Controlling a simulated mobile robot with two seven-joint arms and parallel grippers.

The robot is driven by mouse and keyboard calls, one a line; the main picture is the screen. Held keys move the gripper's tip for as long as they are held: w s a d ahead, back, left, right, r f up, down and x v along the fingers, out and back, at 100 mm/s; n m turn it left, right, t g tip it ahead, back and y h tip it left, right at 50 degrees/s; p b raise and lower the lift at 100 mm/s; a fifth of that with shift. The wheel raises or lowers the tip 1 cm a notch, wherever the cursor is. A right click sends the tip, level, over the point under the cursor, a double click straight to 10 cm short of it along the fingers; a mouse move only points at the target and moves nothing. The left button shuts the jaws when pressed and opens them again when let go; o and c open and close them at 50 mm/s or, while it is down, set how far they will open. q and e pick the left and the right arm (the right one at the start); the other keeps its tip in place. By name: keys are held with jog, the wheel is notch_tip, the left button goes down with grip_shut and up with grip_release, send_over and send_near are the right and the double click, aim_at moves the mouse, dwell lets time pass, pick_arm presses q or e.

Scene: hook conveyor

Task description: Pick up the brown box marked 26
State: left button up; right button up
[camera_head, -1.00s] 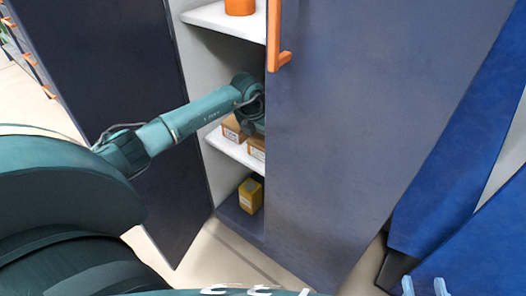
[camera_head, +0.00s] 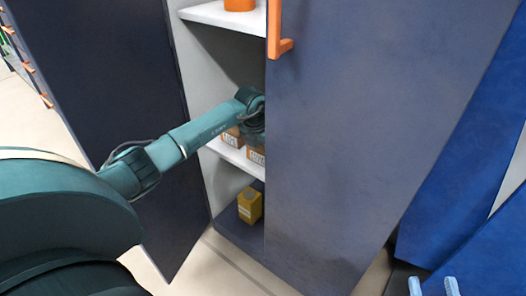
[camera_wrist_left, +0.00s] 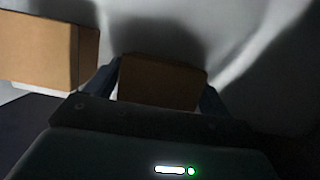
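Two brown boxes stand on the middle shelf (camera_head: 229,152) of the cabinet: a left one (camera_head: 233,139) and a right one (camera_head: 256,154). Their labels are too small to read, so I cannot tell which is marked 26. My left arm reaches into the cabinet; its gripper is hidden in the head view. In the left wrist view, my left gripper (camera_wrist_left: 160,84) has a finger on each side of a brown box (camera_wrist_left: 160,80). I cannot tell whether they press on it. Another brown box (camera_wrist_left: 45,50) stands to the left. My right gripper (camera_head: 433,288) is open and empty at bottom right.
A yellow box (camera_head: 249,206) stands on the cabinet floor. An orange object (camera_head: 240,4) sits on the upper shelf. The right door (camera_head: 350,130) with its orange handle (camera_head: 282,45) covers the cabinet's right side; the dark left door (camera_head: 100,110) stands open.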

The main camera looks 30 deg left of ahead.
pick_arm(q)
jog(key=c, duration=0.7)
jog(key=shift+r, duration=0.15)
jog(key=shift+c, duration=0.2)
